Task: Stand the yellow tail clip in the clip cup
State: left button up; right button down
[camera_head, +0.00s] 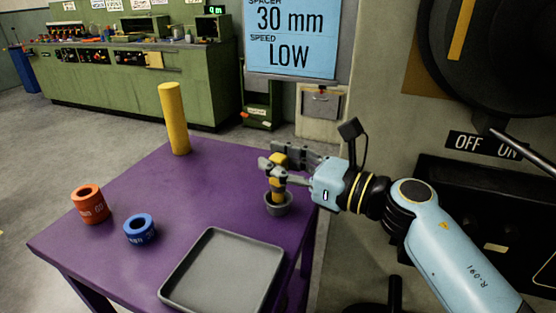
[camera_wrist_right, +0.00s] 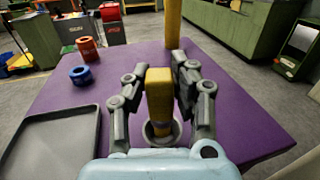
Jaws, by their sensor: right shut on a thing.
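The yellow tail clip (camera_head: 278,184) is upright between the fingers of my right gripper (camera_head: 275,172). The gripper is shut on it and comes in from the right. The clip's lower end is at the mouth of the small grey clip cup (camera_head: 278,208) and looks to be inside the rim. Whether it touches the cup's floor is hidden. In the right wrist view the clip (camera_wrist_right: 160,95) stands between the two grey fingers, with the cup's rim (camera_wrist_right: 176,132) around its lower end. My left gripper is not in view.
The purple table (camera_head: 215,185) holds a grey tray (camera_head: 222,270) in front, an orange ring-shaped spool (camera_head: 90,207) and a blue one (camera_head: 139,231) at left, and a yellow post (camera_head: 174,120) at the back. The cup is near the table's right edge. The table's middle is clear.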

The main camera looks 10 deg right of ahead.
jog(key=c, duration=1)
grip_release()
jog(key=shift+c, duration=0.2)
